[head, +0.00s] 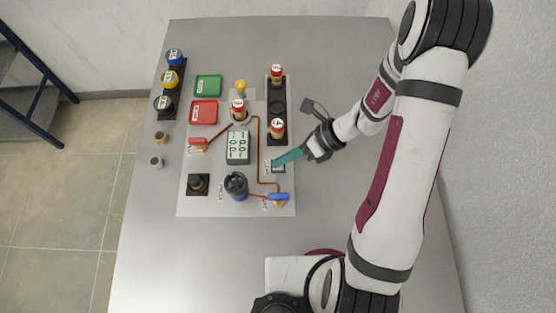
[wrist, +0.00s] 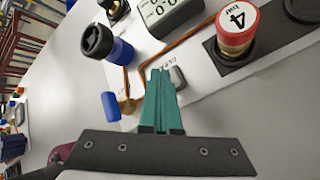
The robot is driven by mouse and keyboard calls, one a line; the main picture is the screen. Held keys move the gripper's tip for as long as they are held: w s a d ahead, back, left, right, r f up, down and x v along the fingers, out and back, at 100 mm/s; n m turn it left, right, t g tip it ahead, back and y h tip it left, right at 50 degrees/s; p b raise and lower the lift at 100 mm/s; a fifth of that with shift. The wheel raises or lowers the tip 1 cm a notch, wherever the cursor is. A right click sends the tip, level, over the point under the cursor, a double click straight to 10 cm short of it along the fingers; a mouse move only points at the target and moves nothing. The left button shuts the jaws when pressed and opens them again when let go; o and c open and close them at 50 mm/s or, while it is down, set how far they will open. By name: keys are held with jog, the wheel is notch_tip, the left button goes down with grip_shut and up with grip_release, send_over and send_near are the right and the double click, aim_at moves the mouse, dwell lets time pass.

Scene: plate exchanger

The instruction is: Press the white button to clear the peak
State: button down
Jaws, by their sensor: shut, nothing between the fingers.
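My gripper (head: 277,163) has its teal fingers shut together and empty; it also shows in the wrist view (wrist: 161,72). The fingertips are low over the grey board, right beside the small pale button (wrist: 180,76), which sits just right of them in the wrist view. In the head view the button is largely hidden behind the fingers, and I cannot tell whether the fingertips touch it. A printed label, partly covered by the fingers, lies next to the button. The grey meter (head: 238,147) with a display stands up and left of the fingertips; part of it shows in the wrist view (wrist: 172,14).
A red-capped weight marked 4 (head: 277,127) stands in a black holder just above the fingers. Red (head: 203,112) and green (head: 208,85) trays lie farther left. The table's right side is bare.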

jog(key=shift+r, duration=0.85)
jog(key=shift+r, duration=2.5)
jog(key=s+d+r+n+h, duration=0.2)
jog(key=s+r+n+h, duration=0.1)
jog(key=s+r+n, duration=0.3)
jog(key=s+d+r+n+h, duration=0.3)
jog(key=s+r+n, duration=0.3)
jog(key=s+n, duration=0.4)
jog(key=n+h, duration=0.1)
jog(key=n, duration=0.3)
jog(key=shift+r+t, duration=0.25)
jog(key=shift+t, duration=0.15)
